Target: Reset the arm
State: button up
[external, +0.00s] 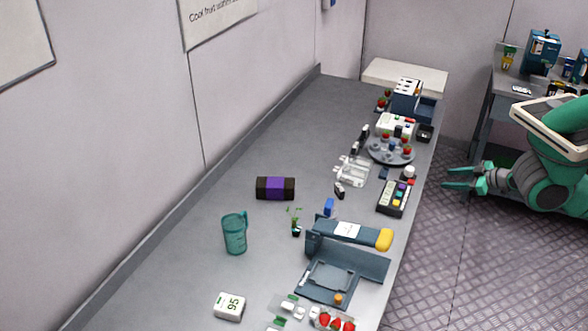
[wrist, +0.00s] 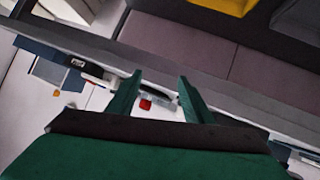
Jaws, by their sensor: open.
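My gripper (external: 461,178) is at the right in the external view, off the right edge of the long grey counter (external: 250,140), over the patterned floor. Its two green fingers are apart, with nothing seen between them. My arm bends down to it from the right edge of the picture. In the wrist view the two fingers of my gripper (wrist: 156,97) stand apart. A small red thing (wrist: 146,104) shows beyond them, at a distance.
The counter holds a teal jug (external: 235,233), a black and purple block (external: 275,188), a round grey tray (external: 376,157), a dark button box (external: 393,198) and a blue-grey stand (external: 365,262). Strawberries (external: 335,322) lie at the near end. A second table (external: 490,105) stands behind my arm.

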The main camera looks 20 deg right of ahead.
jog(key=s+f+m+t+h, duration=0.1)
jog(key=s+f, duration=0.2)
jog(key=s, duration=0.3)
jog(key=s+a+f+m+h, duration=0.1)
jog(key=s+f+m, duration=0.1)
jog(key=s, duration=0.3)
jog(key=s+f+m+t+h, duration=0.1)
jog(key=s+f, duration=0.2)
jog(key=s, duration=0.3)
jog(key=s+a+r+m+t+h, duration=0.1)
jog(key=s+a+r+m, duration=0.1)
jog(key=a, duration=0.4)
jog(key=s+a+r+m+t+h, duration=0.1)
jog(key=s+a+r+m, duration=0.1)
jog(key=s+a+r, duration=0.2)
jog(key=a, duration=0.3)
jog(key=shift+a+m+t, duration=0.15)
jog(key=shift+m+t, duration=0.25)
